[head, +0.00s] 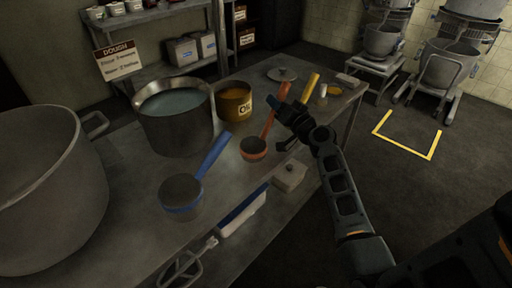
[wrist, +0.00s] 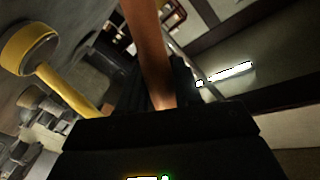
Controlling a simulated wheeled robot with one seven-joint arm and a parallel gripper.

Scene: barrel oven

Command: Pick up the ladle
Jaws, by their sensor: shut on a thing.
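My gripper (head: 278,108) is shut on the handle of an orange ladle (head: 254,149). The handle stands up at a slant through the jaws, with its end above them. The bowl hangs low by the table top; I cannot tell whether it touches. In the wrist view the orange handle (wrist: 148,45) runs up between the dark fingers (wrist: 160,92); its bowl is not in that view. A blue ladle (head: 182,192) lies nearer on the table, handle tilted up. A yellow ladle (head: 311,86) is beyond my gripper, and its yellow head shows in the wrist view (wrist: 32,48).
The metal table (head: 130,180) holds a large pot (head: 45,190), a water-filled pot (head: 175,115), an oil pot (head: 233,103), a blue-and-white container (head: 242,210), a small box (head: 290,176) and a whisk (head: 182,268). A lid (head: 282,74) lies at the back. Open floor lies right.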

